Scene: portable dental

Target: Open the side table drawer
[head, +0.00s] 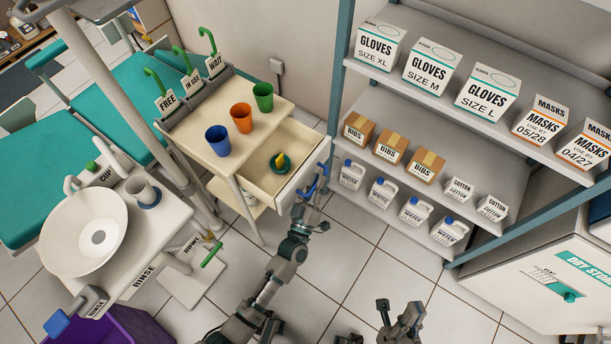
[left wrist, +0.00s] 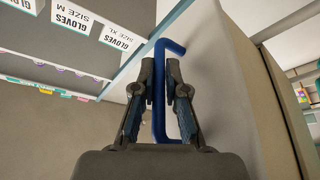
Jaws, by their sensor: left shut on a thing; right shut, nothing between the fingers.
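The side table (head: 222,153) is cream and stands left of the shelf rack. Its drawer (head: 262,198) is pulled out toward the lower right, with a teal round item and a yellow item (head: 280,161) inside. The blue drawer handle (head: 312,184) is on the drawer front. My left gripper (head: 316,190) is at the handle; in the left wrist view its fingers (left wrist: 159,100) are closed around the blue handle bar (left wrist: 158,82). My right gripper (head: 402,318) is low in the head view, shut and empty, away from the table.
Blue, orange and green cups (head: 241,118) stand on the table top. A shelf rack (head: 400,105) with gloves, masks, bibs and jugs is to the right. A basin unit (head: 84,234) is at left. Tiled floor (head: 345,262) is open around my left arm.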

